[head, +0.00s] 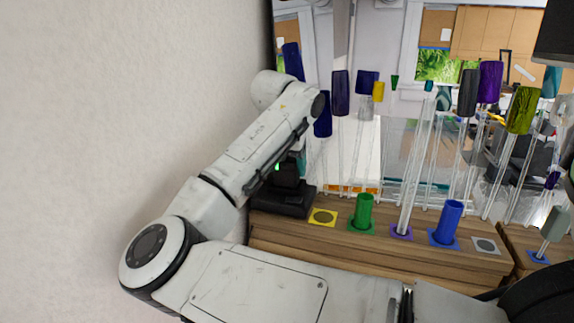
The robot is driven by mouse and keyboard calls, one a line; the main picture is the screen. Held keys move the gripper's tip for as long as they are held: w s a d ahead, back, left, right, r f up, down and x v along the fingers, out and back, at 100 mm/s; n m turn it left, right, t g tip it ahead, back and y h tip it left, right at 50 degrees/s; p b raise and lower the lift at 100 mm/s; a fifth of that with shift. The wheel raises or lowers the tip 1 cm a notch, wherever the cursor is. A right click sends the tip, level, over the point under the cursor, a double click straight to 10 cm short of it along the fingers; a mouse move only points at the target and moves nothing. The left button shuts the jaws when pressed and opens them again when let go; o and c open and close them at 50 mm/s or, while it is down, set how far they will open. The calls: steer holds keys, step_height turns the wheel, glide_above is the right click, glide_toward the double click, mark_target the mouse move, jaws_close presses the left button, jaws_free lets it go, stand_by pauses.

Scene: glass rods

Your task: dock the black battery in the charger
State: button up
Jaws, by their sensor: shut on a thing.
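The black charger (283,205) stands at the left end of the wooden counter, close to the wall. My forearm crosses in front of its upper left part. A dark block (288,174) rises above the charger's base, with a small green light (277,167) beside it. I cannot tell whether this block is the black battery or part of the charger. My gripper and its fingertips are hidden behind my own arm, so what they hold does not show.
Coloured sockets line the wooden counter (330,246): an empty yellow pad (323,217), a green cup (363,212) and a blue cup (449,222). Several tall clear rods with coloured tops (520,110) crowd the right and back. The white wall (120,90) is close on the left.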

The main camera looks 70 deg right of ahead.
steer(key=shift+f, duration=0.6)
steer(key=shift+f, duration=0.15)
steer(key=o, duration=1.4)
